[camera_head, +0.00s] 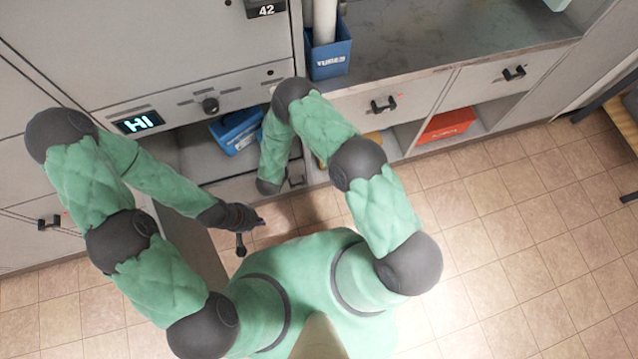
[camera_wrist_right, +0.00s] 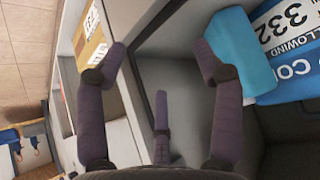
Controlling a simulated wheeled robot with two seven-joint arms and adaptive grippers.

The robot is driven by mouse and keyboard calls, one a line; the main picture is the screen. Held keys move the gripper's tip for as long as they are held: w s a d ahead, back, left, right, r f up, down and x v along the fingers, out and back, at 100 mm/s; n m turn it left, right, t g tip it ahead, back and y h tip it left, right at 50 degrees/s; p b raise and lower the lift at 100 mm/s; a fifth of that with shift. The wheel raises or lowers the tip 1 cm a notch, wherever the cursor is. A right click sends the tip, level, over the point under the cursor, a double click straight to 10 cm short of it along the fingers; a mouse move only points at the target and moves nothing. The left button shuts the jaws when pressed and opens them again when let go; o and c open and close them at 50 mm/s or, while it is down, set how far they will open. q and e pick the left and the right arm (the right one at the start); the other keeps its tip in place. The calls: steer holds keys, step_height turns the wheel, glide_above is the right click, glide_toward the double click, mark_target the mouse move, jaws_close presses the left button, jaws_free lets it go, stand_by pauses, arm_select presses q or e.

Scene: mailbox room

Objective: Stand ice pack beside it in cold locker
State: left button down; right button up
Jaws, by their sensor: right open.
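A light-blue slab (camera_wrist_right: 240,52) that looks like the ice pack stands in the right wrist view, against a darker blue package (camera_wrist_right: 288,45) with white printed labels. In the head view, the blue package (camera_head: 238,130) sits in the open lower locker bay (camera_head: 205,155); I cannot separate the slab from it there. My right gripper (camera_wrist_right: 160,58) is open and empty, its right finger close to the slab's left edge; I cannot tell if they touch. In the head view it is mostly hidden by its arm. My left gripper (camera_head: 250,236) has its fingers apart and is empty, in front of the cabinet.
A blue tubes bin (camera_head: 328,58) stands on the grey counter (camera_head: 440,35). An orange bin (camera_head: 446,125) sits in a lower cubby. The tiled floor (camera_head: 520,220) at the right is clear.

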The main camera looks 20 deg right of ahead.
steer(key=s+d+r+g+y, duration=0.2)
steer(key=s+r, duration=0.1)
steer(key=s, duration=0.4)
steer(key=s+d+r+n+g+y, duration=0.1)
steer(key=s+d+r+g+y, duration=0.1)
steer(key=s, duration=0.5)
steer(key=s+d+r+g+y, duration=0.2)
steer(key=s+d+r+y, duration=0.1)
steer(key=s, duration=0.4)
steer(key=shift+s+d+r+n+g, duration=0.2)
steer(key=shift+r+n+g, duration=0.2)
steer(key=shift+r, duration=0.45)
